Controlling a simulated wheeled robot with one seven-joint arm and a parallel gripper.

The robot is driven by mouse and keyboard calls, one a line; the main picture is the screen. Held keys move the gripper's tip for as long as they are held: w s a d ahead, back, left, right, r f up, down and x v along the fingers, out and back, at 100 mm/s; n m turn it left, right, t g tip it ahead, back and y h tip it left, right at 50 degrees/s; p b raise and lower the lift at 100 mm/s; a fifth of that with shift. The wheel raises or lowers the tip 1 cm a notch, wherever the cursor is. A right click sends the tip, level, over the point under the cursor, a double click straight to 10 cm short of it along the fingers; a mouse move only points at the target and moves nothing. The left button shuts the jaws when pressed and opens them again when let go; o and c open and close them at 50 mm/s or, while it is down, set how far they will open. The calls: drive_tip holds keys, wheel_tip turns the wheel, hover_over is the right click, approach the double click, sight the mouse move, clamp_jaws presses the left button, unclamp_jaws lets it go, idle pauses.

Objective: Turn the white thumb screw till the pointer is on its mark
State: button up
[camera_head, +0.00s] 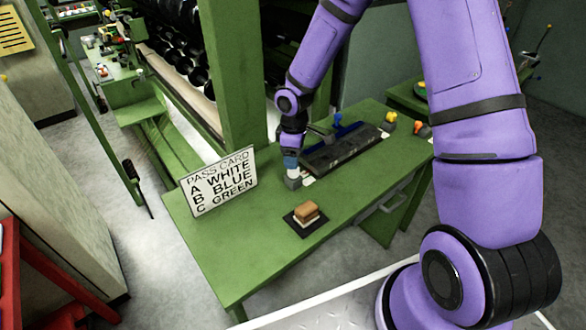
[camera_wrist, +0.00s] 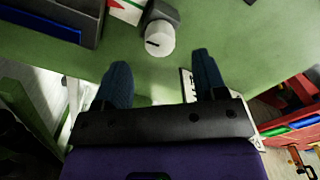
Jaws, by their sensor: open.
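The white thumb screw (camera_wrist: 160,40) shows in the wrist view as a round knob with a short dark line on its face. It sits on a dark grey block (camera_wrist: 163,13), which shows as a small grey block (camera_head: 293,183) on the green bench in the head view. My gripper (camera_wrist: 161,66) is open, its two blue fingers apart and empty. The screw lies beyond the fingertips, roughly centred between them. In the head view my gripper (camera_head: 291,161) is just above the block. A white plate with red and green (camera_wrist: 128,9) is cut off at the top; I cannot make out pointer or mark.
A pass card (camera_head: 222,182) stands on the green bench (camera_head: 255,245), left of my gripper. A brown-topped brush or block (camera_head: 307,211) lies on a dark pad in front. A long dark tray (camera_head: 342,150) lies right of the block. The bench's front left is clear.

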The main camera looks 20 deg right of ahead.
drive_tip(key=shift+f, duration=2.8)
drive_tip(key=c, duration=0.9)
